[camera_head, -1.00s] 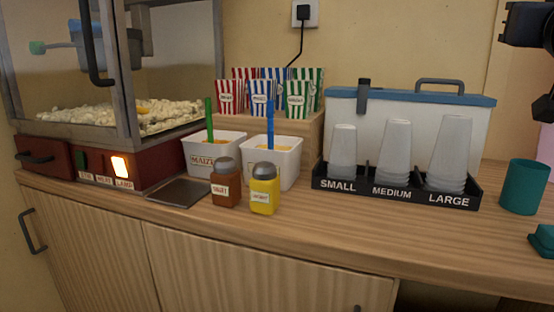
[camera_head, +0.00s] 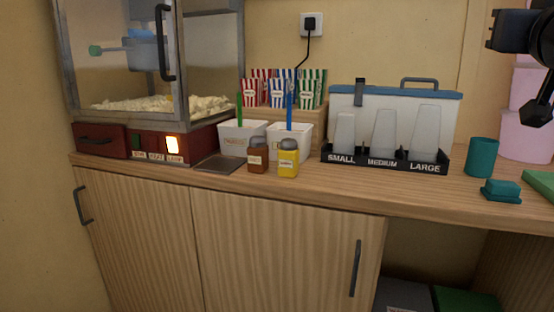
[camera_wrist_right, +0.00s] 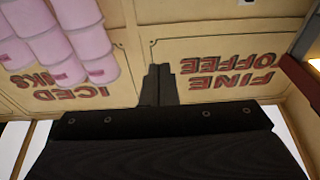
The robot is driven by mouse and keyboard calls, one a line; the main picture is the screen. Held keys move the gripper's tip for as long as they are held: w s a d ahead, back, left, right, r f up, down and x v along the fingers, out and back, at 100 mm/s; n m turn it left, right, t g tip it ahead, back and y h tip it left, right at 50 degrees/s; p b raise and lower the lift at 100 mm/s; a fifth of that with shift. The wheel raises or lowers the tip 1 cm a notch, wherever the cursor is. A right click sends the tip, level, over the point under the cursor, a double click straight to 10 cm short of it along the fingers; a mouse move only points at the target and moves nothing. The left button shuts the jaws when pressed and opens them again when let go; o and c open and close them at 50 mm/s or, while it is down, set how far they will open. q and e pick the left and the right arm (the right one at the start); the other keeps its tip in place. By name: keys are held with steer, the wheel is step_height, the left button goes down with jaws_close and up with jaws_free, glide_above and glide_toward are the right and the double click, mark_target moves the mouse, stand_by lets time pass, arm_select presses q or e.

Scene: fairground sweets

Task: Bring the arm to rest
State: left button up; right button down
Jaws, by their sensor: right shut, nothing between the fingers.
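My right gripper (camera_head: 536,114) hangs at the right edge of the head view, dark and partly cut off by the frame. In the right wrist view its two black fingers (camera_wrist_right: 158,84) are closed together with nothing between them. The gripper is up in the air, in front of pink cylinders in the head view. In the wrist view it faces a cream panel (camera_wrist_right: 215,68) with red lettering that appears upside down. My left gripper is not in view.
The wooden counter (camera_head: 400,195) carries a popcorn machine (camera_head: 150,145), white tubs (camera_head: 290,135), a brown shaker (camera_head: 257,158), a yellow shaker (camera_head: 288,163), a cup rack (camera_head: 385,163), a teal cup (camera_head: 481,157) and a small teal item (camera_head: 501,190). Pink cylinders (camera_head: 527,108) stand at right.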

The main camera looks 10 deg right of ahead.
steer(key=w+a+f+n+g+y, duration=0.1)
steer(key=a+f+n+g+y, duration=0.2)
steer(key=f, duration=1.1)
steer(key=a+f+g+y, duration=0.2)
steer(key=a+f+y, duration=0.25)
steer(key=f, duration=0.95)
steer(key=s+a+f+g+y, duration=0.2)
steer(key=s+a+f, duration=0.25)
steer(key=f, duration=0.45)
steer(key=s+a+f+n+g+y, duration=0.1)
steer(key=s+a+f+g+y, duration=0.25)
steer(key=f, duration=0.65)
steer(key=s+a+f+g, duration=0.2)
steer(key=s+a+f, duration=0.3)
steer(key=s+f, duration=0.3)
arm_select(q)
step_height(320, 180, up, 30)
steer(key=p, duration=3)
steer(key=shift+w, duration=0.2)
arm_select(e)
step_height(320, 180, up, 29)
steer(key=w, duration=0.1)
steer(key=shift+w, duration=0.35)
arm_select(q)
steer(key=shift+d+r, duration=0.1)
